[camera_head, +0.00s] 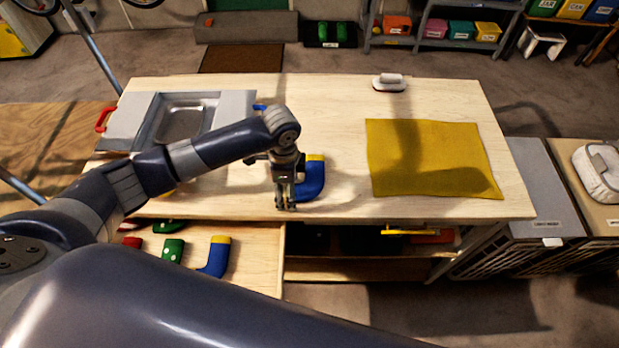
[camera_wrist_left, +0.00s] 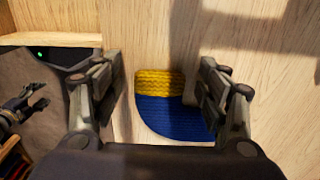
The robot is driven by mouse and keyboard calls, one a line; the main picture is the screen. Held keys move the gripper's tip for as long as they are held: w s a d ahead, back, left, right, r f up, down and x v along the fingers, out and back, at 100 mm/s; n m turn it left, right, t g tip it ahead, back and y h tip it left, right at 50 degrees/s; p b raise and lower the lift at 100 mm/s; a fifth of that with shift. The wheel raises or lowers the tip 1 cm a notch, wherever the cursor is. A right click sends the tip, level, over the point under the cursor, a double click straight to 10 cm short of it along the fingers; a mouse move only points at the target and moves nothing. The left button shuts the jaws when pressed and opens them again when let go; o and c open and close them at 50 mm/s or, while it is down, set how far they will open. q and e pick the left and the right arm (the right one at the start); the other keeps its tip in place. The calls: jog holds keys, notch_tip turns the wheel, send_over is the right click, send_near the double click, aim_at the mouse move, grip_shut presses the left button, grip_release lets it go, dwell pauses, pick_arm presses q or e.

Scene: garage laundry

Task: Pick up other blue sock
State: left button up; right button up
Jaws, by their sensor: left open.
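A blue sock with a yellow cuff (camera_head: 314,182) lies on the wooden worktable, partly hidden behind my left gripper (camera_head: 285,207). In the left wrist view, a blue sock with a yellow cuff (camera_wrist_left: 163,84) lies flat on pale wood, framed between the open, empty fingers of my left gripper (camera_wrist_left: 157,70). Whether the fingers touch the table is unclear. Another blue sock with a yellow cuff (camera_head: 215,258) lies on the lower wooden surface in front of the table. A small dark gripper (camera_wrist_left: 22,108), apparently my right one, shows at the left edge of the wrist view.
A green spotted sock (camera_head: 173,249) and a red one (camera_head: 132,242) lie beside the lower blue sock. A yellow cloth (camera_head: 430,160) lies on the table's right side, a metal basin (camera_head: 183,122) on its left.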

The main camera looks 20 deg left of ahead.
pick_arm(q)
jog(key=c, duration=1.1)
